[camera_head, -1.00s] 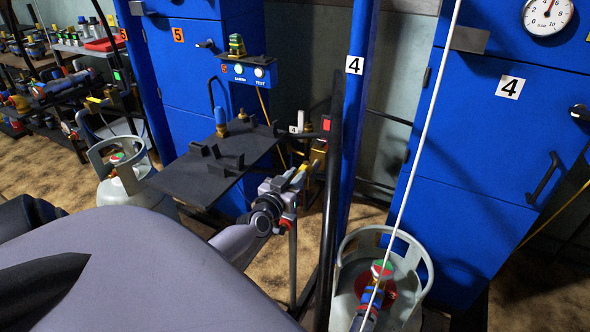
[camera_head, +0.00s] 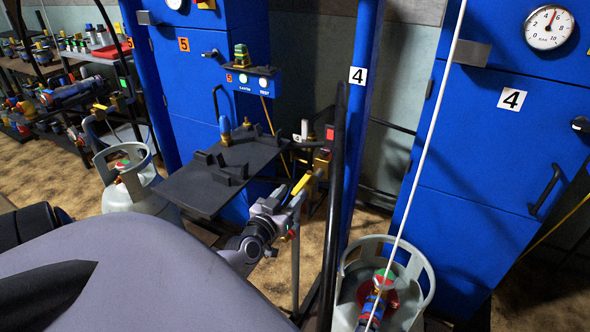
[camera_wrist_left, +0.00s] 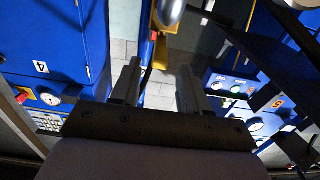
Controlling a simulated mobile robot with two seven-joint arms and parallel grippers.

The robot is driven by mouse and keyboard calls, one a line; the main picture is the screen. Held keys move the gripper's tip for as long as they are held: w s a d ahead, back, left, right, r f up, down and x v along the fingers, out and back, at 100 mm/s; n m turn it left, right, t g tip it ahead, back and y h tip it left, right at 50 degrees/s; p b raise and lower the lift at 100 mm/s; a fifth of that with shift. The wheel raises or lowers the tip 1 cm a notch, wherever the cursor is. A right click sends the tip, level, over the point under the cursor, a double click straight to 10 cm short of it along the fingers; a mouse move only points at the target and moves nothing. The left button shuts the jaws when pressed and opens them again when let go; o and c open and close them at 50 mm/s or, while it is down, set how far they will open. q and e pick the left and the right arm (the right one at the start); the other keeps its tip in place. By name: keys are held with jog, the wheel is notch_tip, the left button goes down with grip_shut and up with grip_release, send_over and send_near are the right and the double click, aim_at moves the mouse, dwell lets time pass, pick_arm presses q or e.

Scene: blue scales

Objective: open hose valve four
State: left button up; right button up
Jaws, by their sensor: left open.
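A yellow lever (camera_head: 302,184), seemingly the handle of hose valve four, shows beside my left gripper in the head view, left of the blue post with a 4 plate. My left gripper (camera_head: 288,195) is at this lever, below the right edge of a dark shelf. In the left wrist view my left gripper (camera_wrist_left: 158,86) is open, its two fingers apart. A yellow lever (camera_wrist_left: 161,52) shows just beyond and between the fingertips, near a rounded silver part (camera_wrist_left: 171,12). I cannot tell whether a finger touches it. The valve body is mostly hidden. My right gripper is not in view.
The dark shelf (camera_head: 245,170) holds small black blocks and a blue-topped fitting. A dark upright pole and the blue post (camera_head: 353,120) stand right of my gripper. A grey gas cylinder (camera_head: 418,285) with a white hose stands at lower right. A blue cabinet marked 4 (camera_head: 480,160) is behind.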

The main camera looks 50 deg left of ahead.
pick_arm(q)
jog(key=shift+v, duration=1)
jog(key=s+d+m+g+h+p, duration=0.2)
jog(key=s+d, duration=0.3)
jog(key=d, duration=0.3)
jog(key=s+d+f+m+g+h+p, duration=0.1)
jog(key=s+d+p, duration=0.3)
jog(key=d, duration=0.5)
jog(key=s+d+f+m+g+h+p, duration=0.1)
jog(key=s+d+m+g+h+p, duration=0.1)
jog(key=s+d, duration=0.6)
jog(key=shift+d+m+g+h+p, duration=0.3)
jog(key=shift+d+g+h+p, duration=0.15)
jog(key=shift+g+h+p, duration=0.5)
jog(key=shift+s, duration=0.1)
